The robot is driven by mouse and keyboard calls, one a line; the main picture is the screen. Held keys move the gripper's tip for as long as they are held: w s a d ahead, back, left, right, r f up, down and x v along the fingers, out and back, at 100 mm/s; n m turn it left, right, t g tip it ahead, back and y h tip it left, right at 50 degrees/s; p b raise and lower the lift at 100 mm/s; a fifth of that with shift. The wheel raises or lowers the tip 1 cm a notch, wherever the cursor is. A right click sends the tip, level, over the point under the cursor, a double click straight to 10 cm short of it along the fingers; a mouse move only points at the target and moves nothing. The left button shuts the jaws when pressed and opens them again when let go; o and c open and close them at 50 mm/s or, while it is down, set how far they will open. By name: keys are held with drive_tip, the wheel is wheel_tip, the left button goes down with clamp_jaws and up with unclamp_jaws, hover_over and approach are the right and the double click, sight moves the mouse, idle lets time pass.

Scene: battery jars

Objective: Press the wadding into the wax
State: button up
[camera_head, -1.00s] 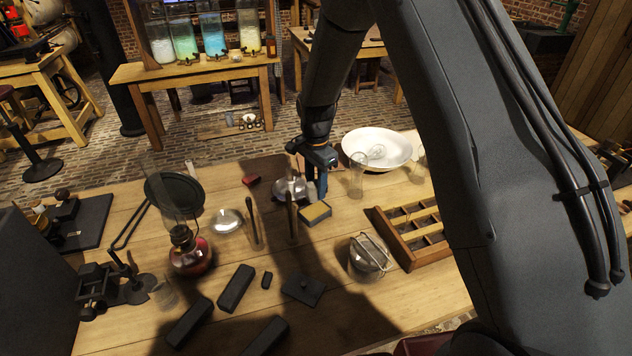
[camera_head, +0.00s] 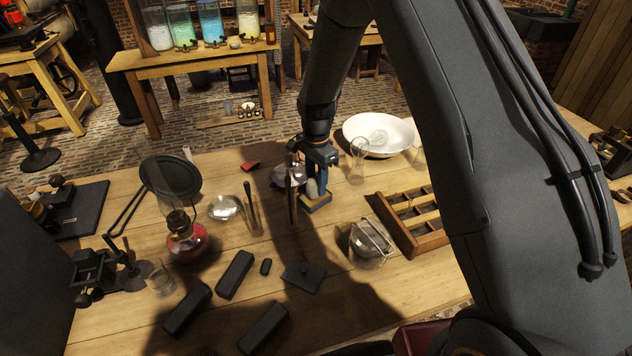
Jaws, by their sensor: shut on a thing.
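My gripper (camera_head: 316,180) is at the far middle of the wooden table, pointing down. It is shut on a pale grey-white lump, which looks like the wadding (camera_head: 312,189). The lump is right over a small yellow block or tin with a darker top, which looks like the wax (camera_head: 319,207). The gripper and lump hide part of that yellow thing. I cannot tell whether the lump touches its top or is just above it.
A shiny metal dish (camera_head: 287,178) and upright rods (camera_head: 292,208) stand close left of my gripper. A glass cylinder (camera_head: 358,160) and white basin (camera_head: 362,124) are to the right. A wooden divided tray (camera_head: 425,240) and wire-handled jar (camera_head: 369,244) stand nearer.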

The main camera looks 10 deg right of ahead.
sight(316, 179)
drive_tip(key=shift+f, duration=0.6)
idle(1.5)
drive_tip(key=shift+r, duration=0.1)
drive_tip(key=shift+r+p, duration=1.55)
drive_tip(key=shift+r, duration=1.9)
